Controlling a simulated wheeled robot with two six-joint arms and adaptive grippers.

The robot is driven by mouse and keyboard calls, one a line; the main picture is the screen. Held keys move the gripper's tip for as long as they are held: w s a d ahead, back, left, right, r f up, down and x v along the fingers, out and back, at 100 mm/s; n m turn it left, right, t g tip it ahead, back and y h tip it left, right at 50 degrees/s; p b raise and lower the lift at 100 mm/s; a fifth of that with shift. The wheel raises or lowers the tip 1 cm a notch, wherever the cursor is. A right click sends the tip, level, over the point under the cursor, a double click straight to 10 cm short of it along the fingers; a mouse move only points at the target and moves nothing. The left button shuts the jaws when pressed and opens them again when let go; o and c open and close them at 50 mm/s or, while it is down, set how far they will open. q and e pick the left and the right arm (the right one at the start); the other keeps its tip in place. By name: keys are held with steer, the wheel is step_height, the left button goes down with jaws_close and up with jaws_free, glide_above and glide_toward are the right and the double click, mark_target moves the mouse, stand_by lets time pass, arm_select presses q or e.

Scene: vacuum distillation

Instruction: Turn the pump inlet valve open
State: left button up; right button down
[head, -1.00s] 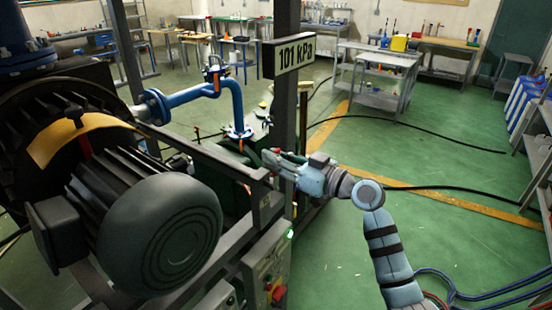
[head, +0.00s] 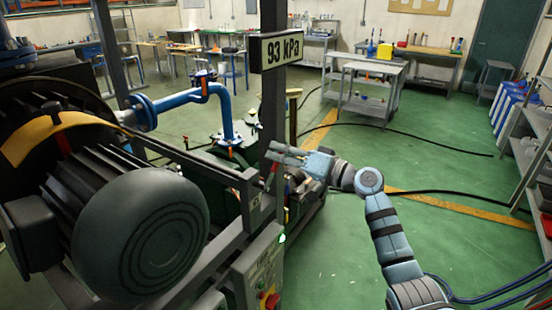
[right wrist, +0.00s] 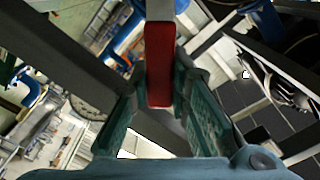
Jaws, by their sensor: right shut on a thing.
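My right gripper (head: 276,156) is at the dark frame beside the post, pointing left. In the right wrist view its two green fingers (right wrist: 158,95) stand on either side of a red valve handle (right wrist: 160,55) and are shut on it. A bit of the red handle (head: 272,174) shows just below the fingers in the head view. The valve's body is hidden behind the gripper and frame. A display on the post (head: 277,50) reads 93 kPa. My left gripper is not in view.
A large dark motor (head: 140,235) fills the lower left. A blue pipe (head: 225,110) bends down behind the frame. A control box (head: 262,270) with a green light and red knob sits below the gripper. Black hoses lie on the green floor, which is open at right.

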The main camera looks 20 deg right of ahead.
step_height(320, 180, down, 6)
steer(key=w+d+m+b, duration=0.1)
steer(key=d+m+b, duration=0.1)
steer(key=m, duration=0.6)
steer(key=shift+w+r, duration=0.2)
steer(key=shift+w, duration=0.15)
steer(key=c, duration=1.5)
jaws_free()
steer(key=v, duration=1.2)
steer(key=shift+s, duration=0.1)
